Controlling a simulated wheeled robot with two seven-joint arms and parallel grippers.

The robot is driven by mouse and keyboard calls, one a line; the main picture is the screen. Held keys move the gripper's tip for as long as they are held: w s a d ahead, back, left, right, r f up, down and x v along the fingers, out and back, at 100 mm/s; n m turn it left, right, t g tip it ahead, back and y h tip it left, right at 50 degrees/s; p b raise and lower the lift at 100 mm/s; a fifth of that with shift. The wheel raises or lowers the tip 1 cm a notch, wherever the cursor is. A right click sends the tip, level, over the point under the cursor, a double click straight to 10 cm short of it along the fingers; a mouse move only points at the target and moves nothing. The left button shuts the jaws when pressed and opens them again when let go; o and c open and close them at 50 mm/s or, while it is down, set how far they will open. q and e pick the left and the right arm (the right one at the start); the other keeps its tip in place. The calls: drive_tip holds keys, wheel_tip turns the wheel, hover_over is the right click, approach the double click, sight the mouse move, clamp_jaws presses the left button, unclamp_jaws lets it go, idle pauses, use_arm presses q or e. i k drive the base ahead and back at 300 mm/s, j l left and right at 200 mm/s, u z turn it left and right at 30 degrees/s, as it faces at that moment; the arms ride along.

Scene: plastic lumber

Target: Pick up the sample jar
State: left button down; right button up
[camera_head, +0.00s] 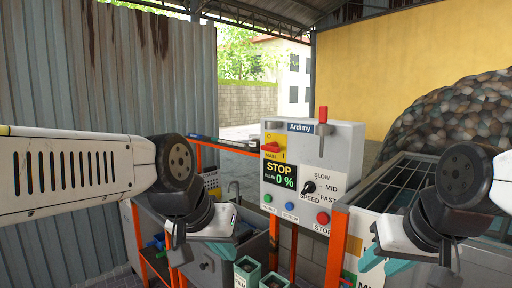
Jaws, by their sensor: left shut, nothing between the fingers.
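I cannot make out a sample jar for certain. Two small green open-topped containers, one on the left (247,271) and one on the right (273,280), stand at the bottom centre, cut off by the picture's edge. My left gripper (222,247), with a teal tip, is shut and empty, to the left of and above these containers in the picture. My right gripper (397,264), also with a teal tip, is at the lower right, away from the containers. Its fingers are seen at an angle that hides whether they are apart.
A grey control box (340,150) with a red lever, knob, buttons and a "STOP 0 %" display stands ahead on orange posts (336,245). An orange-framed rack stands at left.

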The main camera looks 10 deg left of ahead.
sight(254, 139)
drive_tip(key=u, duration=0.4)
drive_tip(key=z, duration=2.5)
drive_tip(key=u, duration=2.5)
drive_tip(key=i+j, duration=0.2)
drive_tip(key=j, duration=0.2)
drive_tip(key=i+j, duration=0.25)
drive_tip(key=j, duration=0.15)
drive_tip(key=i+j, duration=0.2)
drive_tip(key=j, duration=0.2)
drive_tip(key=i+j, duration=0.15)
drive_tip(key=i, duration=0.2)
drive_tip(key=i+j+u, duration=0.1)
drive_tip(key=i+j, duration=0.1)
drive_tip(key=i, duration=0.1)
